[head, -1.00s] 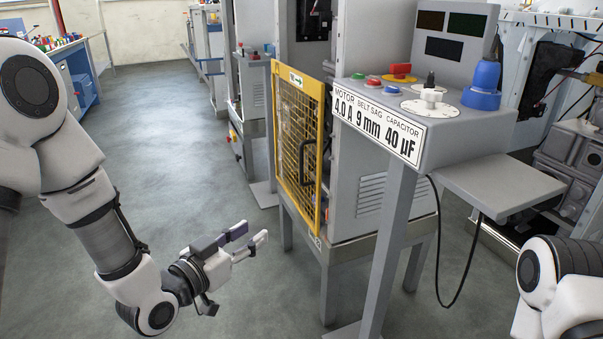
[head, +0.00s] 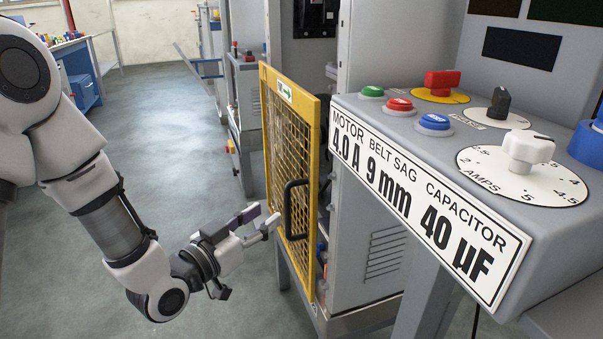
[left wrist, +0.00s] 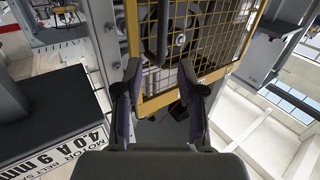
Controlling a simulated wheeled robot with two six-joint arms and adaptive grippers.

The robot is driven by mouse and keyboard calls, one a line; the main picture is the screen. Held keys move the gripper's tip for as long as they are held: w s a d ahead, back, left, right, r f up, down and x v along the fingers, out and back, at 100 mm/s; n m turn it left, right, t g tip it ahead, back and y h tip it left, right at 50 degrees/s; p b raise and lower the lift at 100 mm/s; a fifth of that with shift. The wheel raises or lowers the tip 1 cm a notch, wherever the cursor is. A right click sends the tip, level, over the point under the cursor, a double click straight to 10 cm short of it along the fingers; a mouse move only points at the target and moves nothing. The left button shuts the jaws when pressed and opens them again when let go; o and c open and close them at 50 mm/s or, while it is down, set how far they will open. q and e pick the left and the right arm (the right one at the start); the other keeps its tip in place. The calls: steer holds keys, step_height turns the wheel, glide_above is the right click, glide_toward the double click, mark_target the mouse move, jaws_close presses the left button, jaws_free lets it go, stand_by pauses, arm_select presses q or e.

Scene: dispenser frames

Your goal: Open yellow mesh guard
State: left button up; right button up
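The yellow mesh guard (head: 279,150) stands upright on the side of a grey machine. Its black bar handle (head: 287,210) is on the edge nearer me. I cannot tell whether the guard is fully closed or slightly ajar. My left gripper (head: 263,217) is open and empty, just left of the handle's lower part. In the left wrist view, the open fingers (left wrist: 160,72) point at the guard's yellow lower frame (left wrist: 186,92). The dark handle (left wrist: 162,36) shows above and between the fingertips there. I cannot tell whether a finger touches it. My right gripper is out of view.
A grey control panel (head: 405,125) with buttons, knobs and a white label plate (head: 420,205) juts out close on the right. Open floor (head: 160,110) lies left of the guard. A blue workbench (head: 82,75) stands far back left.

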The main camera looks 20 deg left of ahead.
mark_target(286, 198)
arm_select(q)
steer(key=b+x, duration=0.1)
steer(key=x, duration=0.6)
steer(key=shift+w+r, duration=0.1)
steer(key=shift+w, duration=0.3)
steer(key=shift+w+d+r, duration=0.15)
steer(key=shift+w, duration=0.1)
jaws_close()
